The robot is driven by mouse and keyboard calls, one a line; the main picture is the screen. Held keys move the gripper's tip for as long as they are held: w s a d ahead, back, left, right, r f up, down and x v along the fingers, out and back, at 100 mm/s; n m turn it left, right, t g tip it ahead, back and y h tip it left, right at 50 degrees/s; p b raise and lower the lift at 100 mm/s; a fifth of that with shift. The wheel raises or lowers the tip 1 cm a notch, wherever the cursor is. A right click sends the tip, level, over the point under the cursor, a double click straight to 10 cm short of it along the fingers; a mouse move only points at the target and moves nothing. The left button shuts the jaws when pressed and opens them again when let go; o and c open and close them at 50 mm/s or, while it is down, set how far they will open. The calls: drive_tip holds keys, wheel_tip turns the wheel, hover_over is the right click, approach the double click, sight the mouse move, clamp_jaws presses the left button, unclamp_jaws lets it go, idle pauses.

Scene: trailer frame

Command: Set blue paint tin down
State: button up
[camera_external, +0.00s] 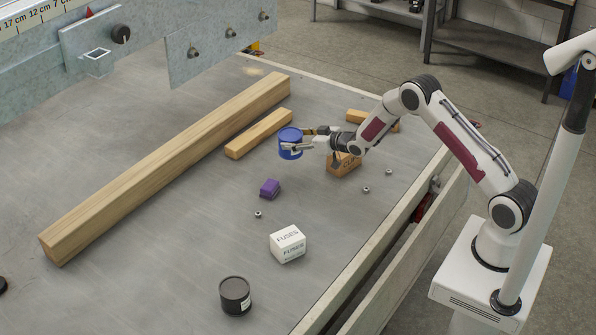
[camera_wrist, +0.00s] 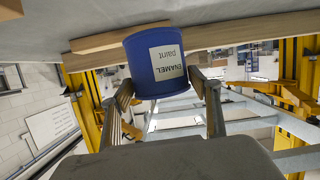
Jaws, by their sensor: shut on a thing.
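The blue paint tin (camera_external: 290,140) is held between the fingers of my gripper (camera_external: 300,140), near the middle of the trailer bed. In the wrist view the tin (camera_wrist: 158,75) shows a white label reading "ENAMEL paint" and appears upside down because of the camera's angle. The gripper's fingers (camera_wrist: 165,98) close on either side of it. Whether the tin's base touches the bed or is a little above it, I cannot tell.
A long wooden beam (camera_external: 170,165) and a short wood block (camera_external: 258,134) lie left of the tin. A purple block (camera_external: 270,188), a white fuses box (camera_external: 288,244), a dark tin (camera_external: 235,294) and a cardboard-coloured box (camera_external: 342,165) stand nearby. Several nuts lie loose.

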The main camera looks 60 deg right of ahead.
sight(301, 134)
drive_tip(key=d, duration=0.3)
drive_tip(key=shift+d+r, duration=0.1)
drive_tip(key=shift+r, duration=0.05)
drive_tip(key=shift+w+a+r, duration=0.1)
drive_tip(key=shift+w+a, duration=0.1)
drive_tip(key=shift+a, duration=0.2)
drive_tip(key=shift+a+y, duration=0.15)
drive_tip(key=shift+y, duration=0.25)
drive_tip(key=shift+f, duration=3.2)
drive_tip(key=shift+f, duration=0.1)
drive_tip(key=shift+f, duration=1.75)
drive_tip(key=shift+f, duration=0.2)
